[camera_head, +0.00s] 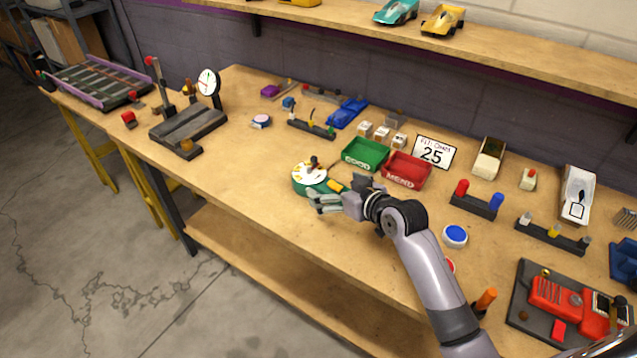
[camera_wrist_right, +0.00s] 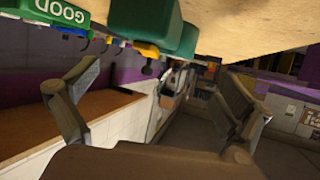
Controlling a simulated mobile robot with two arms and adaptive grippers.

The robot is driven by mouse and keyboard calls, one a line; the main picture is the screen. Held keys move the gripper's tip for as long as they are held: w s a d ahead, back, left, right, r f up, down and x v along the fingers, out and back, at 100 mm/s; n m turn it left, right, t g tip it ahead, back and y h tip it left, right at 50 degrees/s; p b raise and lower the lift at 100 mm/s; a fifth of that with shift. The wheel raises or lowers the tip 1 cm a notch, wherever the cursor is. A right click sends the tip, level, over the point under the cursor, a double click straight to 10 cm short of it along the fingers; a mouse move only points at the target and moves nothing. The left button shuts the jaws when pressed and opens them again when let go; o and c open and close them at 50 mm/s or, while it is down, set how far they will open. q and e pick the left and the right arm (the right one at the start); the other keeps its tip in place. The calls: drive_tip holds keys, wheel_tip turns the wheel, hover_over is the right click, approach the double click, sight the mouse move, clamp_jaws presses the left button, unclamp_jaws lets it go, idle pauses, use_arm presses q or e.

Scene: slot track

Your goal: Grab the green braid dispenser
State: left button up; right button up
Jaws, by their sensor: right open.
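Green rounded shapes, likely the dispenser (camera_wrist_right: 145,22), show above the fingers there. My left gripper is not in view.
Right behind the dispenser stand a green GOOD bin (camera_head: 365,155) and a red MEND bin (camera_head: 407,171). A dial-gauge stand (camera_head: 188,122) is to the left. A blue round button (camera_head: 455,236) lies right of my arm.

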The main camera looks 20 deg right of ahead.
sight(314, 177)
drive_tip(key=x, duration=0.3)
drive_tip(key=shift+w+a, duration=0.1)
drive_tip(key=shift+w, duration=0.1)
drive_tip(key=shift+w+a, duration=0.15)
drive_tip(key=shift+w, duration=0.15)
drive_tip(key=x, duration=0.3)
drive_tip(key=shift+w+a+p, duration=0.1)
drive_tip(key=shift+a+p, duration=0.25)
drive_tip(key=shift+w+a+f, duration=0.1)
drive_tip(key=shift+w+f, duration=0.2)
drive_tip(key=shift+w, duration=0.15)
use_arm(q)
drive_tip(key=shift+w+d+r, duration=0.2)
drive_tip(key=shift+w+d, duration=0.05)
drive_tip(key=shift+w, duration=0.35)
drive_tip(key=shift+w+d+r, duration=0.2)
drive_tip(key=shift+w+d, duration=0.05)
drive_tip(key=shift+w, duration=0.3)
use_arm(e)
drive_tip(key=shift+c, duration=0.3)
drive_tip(key=c, duration=0.5)
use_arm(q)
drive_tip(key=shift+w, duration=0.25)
use_arm(e)
drive_tip(key=c, duration=0.8)
